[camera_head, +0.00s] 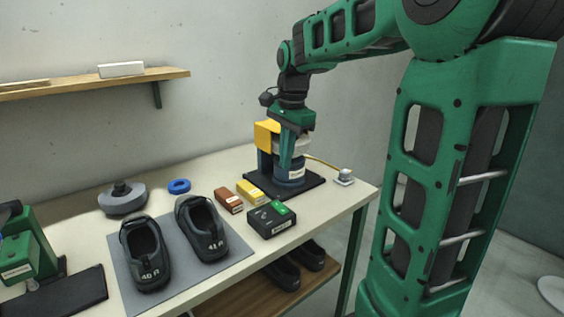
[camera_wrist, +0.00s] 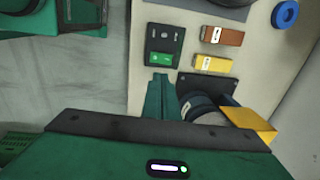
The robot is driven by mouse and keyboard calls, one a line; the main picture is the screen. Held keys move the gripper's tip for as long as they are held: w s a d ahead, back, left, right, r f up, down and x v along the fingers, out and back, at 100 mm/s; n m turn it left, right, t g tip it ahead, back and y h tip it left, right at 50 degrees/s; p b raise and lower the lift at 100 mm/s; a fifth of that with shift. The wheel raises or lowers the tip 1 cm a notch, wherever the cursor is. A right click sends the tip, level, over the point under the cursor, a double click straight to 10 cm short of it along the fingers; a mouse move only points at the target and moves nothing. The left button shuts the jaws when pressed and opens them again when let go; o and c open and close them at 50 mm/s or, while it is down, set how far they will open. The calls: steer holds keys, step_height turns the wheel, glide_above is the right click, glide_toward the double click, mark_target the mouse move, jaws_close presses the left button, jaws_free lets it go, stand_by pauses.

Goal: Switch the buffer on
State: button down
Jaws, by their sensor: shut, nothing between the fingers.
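The buffer (camera_head: 289,178) stands on a black base at the table's right end, with a dark blue-grey drum and a yellow guard (camera_head: 263,133). It also shows in the wrist view (camera_wrist: 206,106). A black switch box (camera_head: 271,219) with a green switch (camera_head: 280,207) lies in front of it. In the wrist view the box (camera_wrist: 164,37) and its green switch (camera_wrist: 160,59) lie just beyond my fingertips. My gripper (camera_head: 287,166) is shut and empty, pointing down in front of the buffer; it also shows in the wrist view (camera_wrist: 160,77). I cannot tell the switch's position.
A brown box (camera_head: 229,201) and a yellow box (camera_head: 250,192) lie left of the switch box. Two dark shoes (camera_head: 203,230) stand on a grey mat (camera_head: 240,251). A blue ring (camera_head: 179,186) lies behind. A small metal piece (camera_head: 344,177) sits near the right edge.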

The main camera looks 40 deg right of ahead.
mark_target(276, 204)
steer(key=shift+w+a, duration=0.1)
steer(key=shift+w, duration=0.5)
steer(key=f, duration=0.4)
steer(key=w+f, duration=0.1)
steer(key=f, duration=0.4)
steer(key=w+f, duration=0.1)
steer(key=f, duration=0.3)
steer(key=shift+w+a+f, duration=0.1)
steer(key=shift+f, duration=0.25)
